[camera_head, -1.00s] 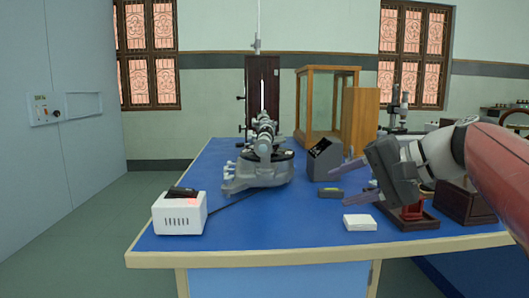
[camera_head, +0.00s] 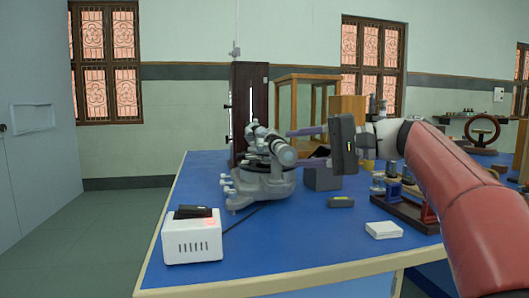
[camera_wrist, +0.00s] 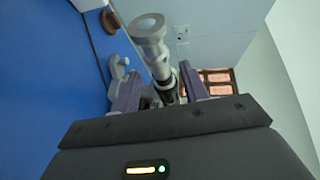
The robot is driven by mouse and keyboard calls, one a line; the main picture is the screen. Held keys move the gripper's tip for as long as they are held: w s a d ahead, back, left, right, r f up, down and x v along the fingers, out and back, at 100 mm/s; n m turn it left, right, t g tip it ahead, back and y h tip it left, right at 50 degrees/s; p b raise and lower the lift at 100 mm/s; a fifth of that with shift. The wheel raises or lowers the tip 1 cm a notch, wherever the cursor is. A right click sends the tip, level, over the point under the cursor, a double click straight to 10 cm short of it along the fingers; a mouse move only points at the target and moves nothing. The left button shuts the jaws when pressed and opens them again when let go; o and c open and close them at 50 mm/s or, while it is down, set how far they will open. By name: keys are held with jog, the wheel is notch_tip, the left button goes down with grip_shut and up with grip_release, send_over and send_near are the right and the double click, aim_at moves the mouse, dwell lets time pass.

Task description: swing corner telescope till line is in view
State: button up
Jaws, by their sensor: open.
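The spectrometer (camera_head: 262,185) is a grey instrument on several feet on the blue bench, left of the middle in the head view. Its grey telescope tube (camera_head: 280,150) slants with a round end toward the camera. My gripper (camera_head: 291,147) reaches in from the right, with its two purple-grey fingers apart beside the tube. In the wrist view the telescope tube (camera_wrist: 150,35) runs between and past the open fingers of my gripper (camera_wrist: 160,72). I cannot tell whether a finger touches the tube. The far side of the spectrometer is hidden.
A white lamp box (camera_head: 192,237) with a black top stands at the bench's near left. A dark grey block (camera_head: 322,177), a small dark green case (camera_head: 340,201) and a white block (camera_head: 384,230) lie right of the spectrometer. A wooden glazed case (camera_head: 300,110) stands behind.

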aim_at(279, 167)
jog(key=x, duration=0.6)
jog(key=shift+d, duration=0.1)
grip_shut()
